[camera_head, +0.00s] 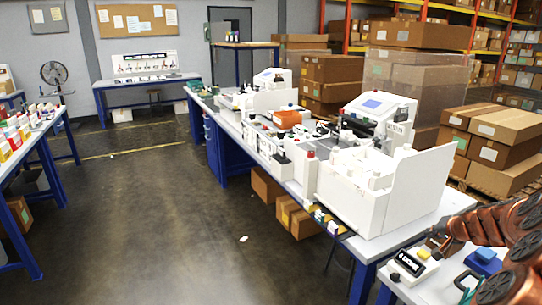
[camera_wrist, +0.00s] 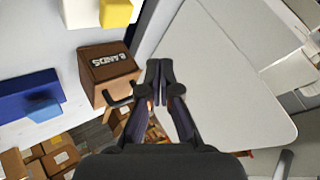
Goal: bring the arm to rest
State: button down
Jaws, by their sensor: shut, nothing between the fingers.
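My gripper (camera_wrist: 160,65) is shut, with its dark fingertips together and nothing between them in the wrist view. My copper-coloured arm enters the head view at the lower right, and its gripper end (camera_head: 436,242) is low over the near end of the long bench (camera_head: 438,213). In the wrist view a brown box marked "BANDS" (camera_wrist: 106,80) stands just left of the fingers. A large pale panel (camera_wrist: 215,80) lies behind and to the right of them. I cannot tell if the fingers touch either one.
White machines (camera_head: 385,185) crowd the bench. A labelled device (camera_head: 412,264) and a blue box (camera_head: 484,262) sit near my arm. Cardboard boxes (camera_head: 500,130) are stacked behind on the right. The grey floor (camera_head: 150,215) left of the bench is mostly clear.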

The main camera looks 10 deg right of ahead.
jog(key=w+a+r+n+g+y, duration=0.1)
jog(key=a+r+n+y, duration=0.15)
jog(key=a, duration=0.75)
jog(key=a+r+n+y, duration=0.1)
jog(key=a+r+n, duration=0.15)
jog(key=a, duration=0.75)
jog(key=s+a+r+n+g+y, duration=0.15)
jog(key=s+a, duration=0.25)
jog(key=a, duration=0.4)
jog(key=s+a+r+n+g, duration=0.15)
jog(key=s+a, duration=0.25)
jog(key=a, duration=0.4)
jog(key=s+a+n+g, duration=0.1)
jog(key=s+a+g, duration=0.1)
jog(key=s+a, duration=0.35)
jog(key=s+a+n+g, duration=0.1)
jog(key=s+a+g, duration=0.15)
jog(key=s, duration=0.65)
jog(key=s+f+g+h, duration=0.1)
jog(key=s+g+h, duration=0.1)
jog(key=s, duration=1.4)
jog(key=shift+s+d+f+h+p, duration=0.15)
jog(key=shift+s+h+p, duration=0.25)
jog(key=shift+h, duration=0.5)
jog(key=shift+g, duration=0.25)
